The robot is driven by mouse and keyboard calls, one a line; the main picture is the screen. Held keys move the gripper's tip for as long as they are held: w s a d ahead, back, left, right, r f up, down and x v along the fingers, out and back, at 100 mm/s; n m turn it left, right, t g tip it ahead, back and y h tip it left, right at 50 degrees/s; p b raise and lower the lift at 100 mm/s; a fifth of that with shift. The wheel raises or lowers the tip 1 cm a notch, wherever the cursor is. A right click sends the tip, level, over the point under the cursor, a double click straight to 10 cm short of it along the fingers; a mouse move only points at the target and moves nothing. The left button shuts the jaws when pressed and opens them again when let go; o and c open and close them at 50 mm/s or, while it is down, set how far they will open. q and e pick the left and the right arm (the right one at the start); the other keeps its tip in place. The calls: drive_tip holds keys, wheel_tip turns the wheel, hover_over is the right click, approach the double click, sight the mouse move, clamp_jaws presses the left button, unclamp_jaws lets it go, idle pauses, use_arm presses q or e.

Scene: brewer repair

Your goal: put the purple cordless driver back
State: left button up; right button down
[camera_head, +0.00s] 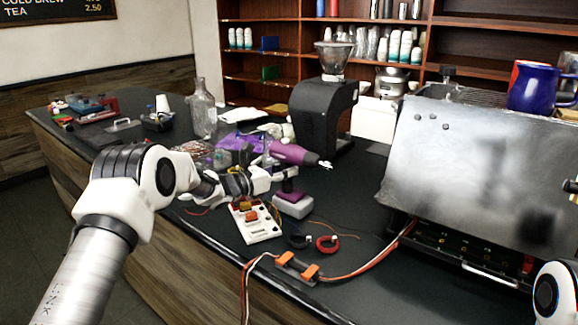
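The purple cordless driver (291,153) is upright near the middle of the counter, its nose pointing right and its grey battery foot (293,206) low, at or close to the counter top. My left gripper (287,173) is at the driver's handle, coming from the left. Its pale fingers overlap the handle, and part of the handle is hidden behind them. I cannot tell whether they are closed on it. Of my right arm only a white joint shows at the lower right edge; its gripper is out of view.
A white terminal board (255,223), red and black rings (327,244) and an orange-clipped cable (297,267) lie in front of the driver. A black grinder (322,112) stands behind. The large metal brewer (470,165) fills the right, with a blue mug (537,88) on top.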

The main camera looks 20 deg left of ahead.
use_arm(q)
drive_tip(key=o, duration=0.4)
drive_tip(key=shift+s+a, duration=0.15)
drive_tip(key=shift+a, duration=0.1)
drive_tip(key=shift+s+a+r, duration=0.1)
drive_tip(key=shift+s+r, duration=0.1)
drive_tip(key=shift+s, duration=0.05)
drive_tip(key=shift+w+f, duration=0.1)
drive_tip(key=shift+f, duration=0.05)
drive_tip(key=b+v, duration=0.2)
drive_tip(key=v, duration=0.9)
drive_tip(key=shift+s+a+b, duration=0.15)
drive_tip(key=shift+s+b, duration=0.25)
